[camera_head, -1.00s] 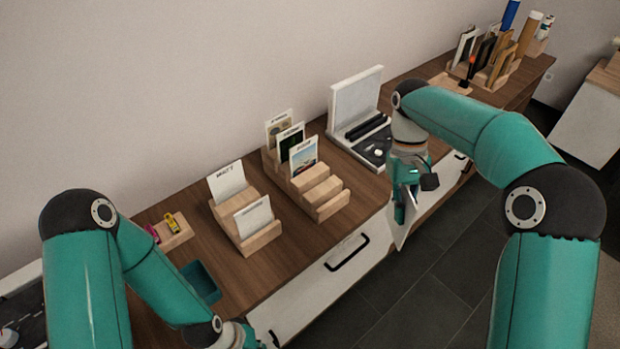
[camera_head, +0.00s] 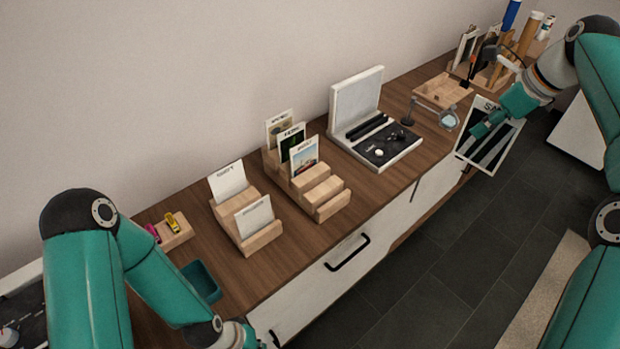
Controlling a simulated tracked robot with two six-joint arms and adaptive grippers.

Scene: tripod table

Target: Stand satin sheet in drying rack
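My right gripper (camera_head: 488,124) is shut on the upper left part of a white-bordered sheet (camera_head: 501,144). The sheet has dark diagonal bands and a label whose visible letters begin "SA". It hangs tilted in front of the cabinet's right part, clear of the tabletop. A stepped wooden rack (camera_head: 335,207) stands mid-table. Three printed sheets stand in its rear slots, and its front slots are empty. My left gripper (camera_head: 246,334) is at the bottom edge, partly cut off, so its fingers cannot be made out.
A smaller wooden stand (camera_head: 262,239) holds two white cards left of the rack. An open white case (camera_head: 388,151) stands to its right. A magnifier (camera_head: 449,119), a wooden tray (camera_head: 443,90) and a holder with frames and tubes fill the far right. A teal bin (camera_head: 201,281) sits front left.

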